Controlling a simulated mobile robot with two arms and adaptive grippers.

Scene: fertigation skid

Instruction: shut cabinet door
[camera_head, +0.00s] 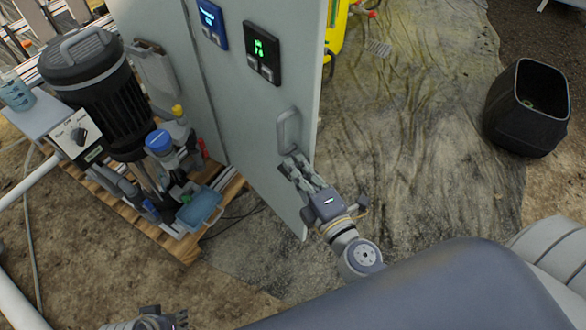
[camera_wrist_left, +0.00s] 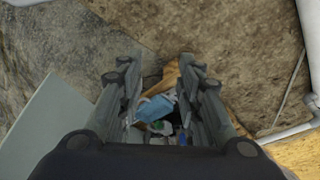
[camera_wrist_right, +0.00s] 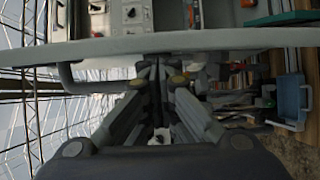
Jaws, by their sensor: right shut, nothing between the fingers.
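The cabinet door (camera_head: 255,110) is a pale grey panel with a blue display, a green display and a grey bar handle (camera_head: 289,130). In the right wrist view the door (camera_wrist_right: 200,43) crosses the picture, with its handle (camera_wrist_right: 66,75) at the left and switches visible beyond its edge, so it stands open. My right gripper (camera_head: 294,164) is shut and empty, its fingertips at the door's face just below the handle; contact is unclear. My left gripper (camera_wrist_left: 156,62) is open and empty, low at the front left; a little of it shows in the head view (camera_head: 165,320).
A black motor pump (camera_head: 88,90) with valves stands on a wooden pallet (camera_head: 180,246) left of the door. A blue tray (camera_head: 200,208) sits there. A black bin (camera_head: 527,108) stands far right. The sheet-covered ground (camera_head: 410,130) right of the door is mostly clear.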

